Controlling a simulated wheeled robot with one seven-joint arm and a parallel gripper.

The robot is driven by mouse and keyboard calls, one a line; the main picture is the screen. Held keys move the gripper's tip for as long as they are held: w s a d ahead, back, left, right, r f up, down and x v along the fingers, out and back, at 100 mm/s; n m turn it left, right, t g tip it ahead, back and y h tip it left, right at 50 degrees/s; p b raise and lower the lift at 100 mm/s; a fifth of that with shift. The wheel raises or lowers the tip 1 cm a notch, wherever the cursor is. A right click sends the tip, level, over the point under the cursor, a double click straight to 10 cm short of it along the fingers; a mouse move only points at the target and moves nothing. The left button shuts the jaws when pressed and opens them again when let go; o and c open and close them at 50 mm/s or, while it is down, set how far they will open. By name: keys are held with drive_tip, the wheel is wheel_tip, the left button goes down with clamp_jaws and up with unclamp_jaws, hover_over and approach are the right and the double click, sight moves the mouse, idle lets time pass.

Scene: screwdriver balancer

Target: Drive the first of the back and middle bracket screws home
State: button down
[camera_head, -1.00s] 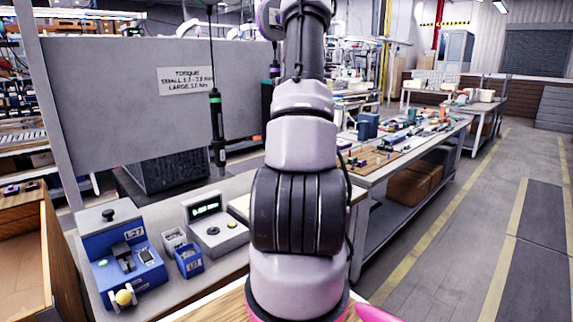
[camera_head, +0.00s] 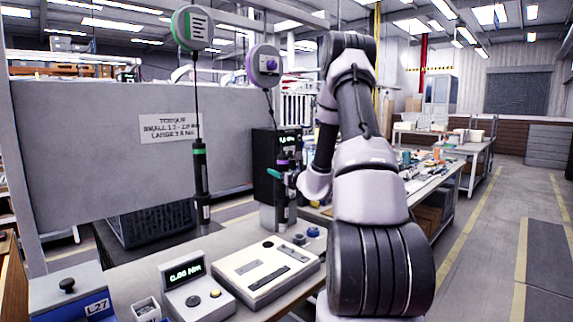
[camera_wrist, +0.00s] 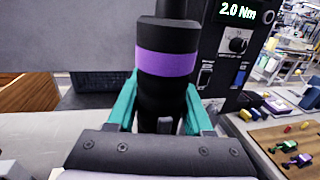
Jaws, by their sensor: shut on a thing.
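My gripper (camera_head: 284,175) has teal fingers, shut on the black screwdriver with the purple band (camera_wrist: 166,65). In the wrist view the fingers (camera_wrist: 162,92) sit on both sides of its body, just below the band. In the head view this screwdriver (camera_head: 283,198) hangs upright from the purple balancer reel (camera_head: 264,62), in front of a black controller box (camera_head: 264,160). Its tip is not clear. A second, green-banded screwdriver (camera_head: 201,178) hangs free at the left from the green reel (camera_head: 192,28). I cannot make out any bracket or screws.
On the bench stand a torque tester (camera_head: 190,285) reading 0.00 Nm, a cream slotted tray (camera_head: 245,283), and a blue L27 fixture (camera_head: 70,295) cut off at the lower left. The controller display (camera_wrist: 237,12) reads 2.0 Nm. A grey panel (camera_head: 95,150) stands behind.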

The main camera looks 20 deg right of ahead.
drive_tip(key=shift+d+f, duration=0.2)
drive_tip(key=shift+f, duration=1)
drive_tip(key=shift+a+f, duration=0.1)
drive_tip(key=shift+f, duration=0.1)
drive_tip(key=shift+a+f, duration=0.1)
drive_tip(key=shift+f, duration=0.5)
